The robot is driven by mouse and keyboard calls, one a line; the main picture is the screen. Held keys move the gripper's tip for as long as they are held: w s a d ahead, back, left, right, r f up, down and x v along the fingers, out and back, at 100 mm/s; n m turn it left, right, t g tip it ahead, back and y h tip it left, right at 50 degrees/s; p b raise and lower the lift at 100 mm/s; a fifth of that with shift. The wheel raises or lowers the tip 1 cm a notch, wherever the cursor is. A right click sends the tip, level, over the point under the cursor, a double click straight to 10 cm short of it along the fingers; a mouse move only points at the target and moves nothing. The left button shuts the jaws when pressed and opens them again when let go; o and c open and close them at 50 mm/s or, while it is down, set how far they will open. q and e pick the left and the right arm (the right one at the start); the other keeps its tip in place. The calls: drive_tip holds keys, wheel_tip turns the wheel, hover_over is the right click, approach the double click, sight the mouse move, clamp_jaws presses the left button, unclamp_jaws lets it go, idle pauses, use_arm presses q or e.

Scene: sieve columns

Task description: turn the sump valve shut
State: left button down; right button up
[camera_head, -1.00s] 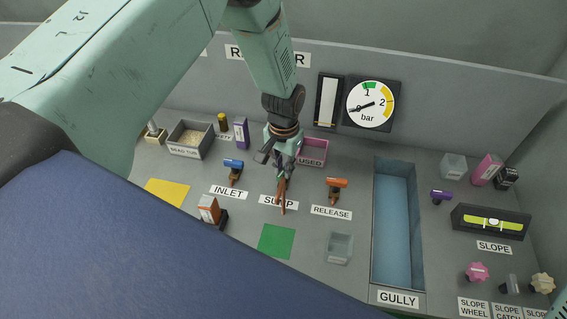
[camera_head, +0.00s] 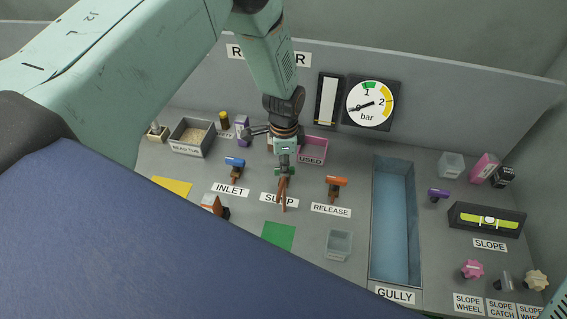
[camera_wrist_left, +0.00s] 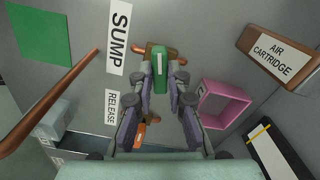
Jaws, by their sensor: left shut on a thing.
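The sump valve (camera_wrist_left: 159,70) has a green handle and copper-brown pipe parts behind the SUMP label (camera_wrist_left: 119,35). In the wrist view its handle lies between the left fingers and looks crosswise to the short brown pipe behind it. My left gripper (camera_wrist_left: 161,82) is shut on this green handle, with a finger on either side. In the head view my left gripper (camera_head: 284,165) hangs over the SUMP label (camera_head: 279,200) and covers most of the valve. A long brown pipe (camera_head: 283,190) sticks out below it. My right gripper is not in view.
The blue-handled inlet valve (camera_head: 235,162) stands to the left and the orange-handled release valve (camera_head: 335,184) to the right. A pink bin (camera_head: 316,148) is close behind. A green mat (camera_head: 279,235) lies in front. The gully trough (camera_head: 396,225) is farther right.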

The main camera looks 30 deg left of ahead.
use_arm(q)
drive_tip(key=shift+d+f+m, duration=0.1)
drive_tip(key=shift+m, duration=1.5)
drive_tip(key=c, duration=1.3)
unclamp_jaws()
wheel_tip(320, 180, up, 12)
